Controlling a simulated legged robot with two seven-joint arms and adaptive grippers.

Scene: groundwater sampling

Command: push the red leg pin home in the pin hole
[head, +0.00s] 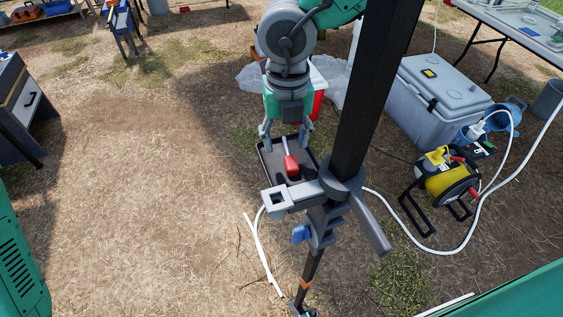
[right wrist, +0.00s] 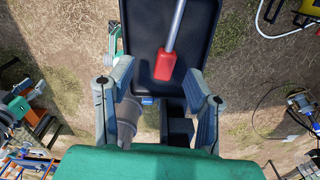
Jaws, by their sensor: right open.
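The red leg pin (head: 291,166) has a red grip and a grey shaft. It lies in a shallow black tray (head: 269,160) fixed beside the dark post. It also shows in the right wrist view (right wrist: 165,66), with its shaft pointing to the top edge. My right gripper (head: 286,132) is open and empty at the far side of the tray. In the right wrist view its fingers (right wrist: 158,74) stand apart, on either side of the red grip and not touching it. A grey bracket with a square opening (head: 279,198) sits at the tray's near side. I cannot tell which opening is the pin hole. My left gripper is out of view.
The dark post (head: 372,90) rises close to the right of the tray, with a grey collar and handle and a blue knob (head: 300,234). A grey cooler (head: 434,95) and yellow reel (head: 447,180) stand at right. A white hose (head: 440,250) crosses the ground. Open ground lies left.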

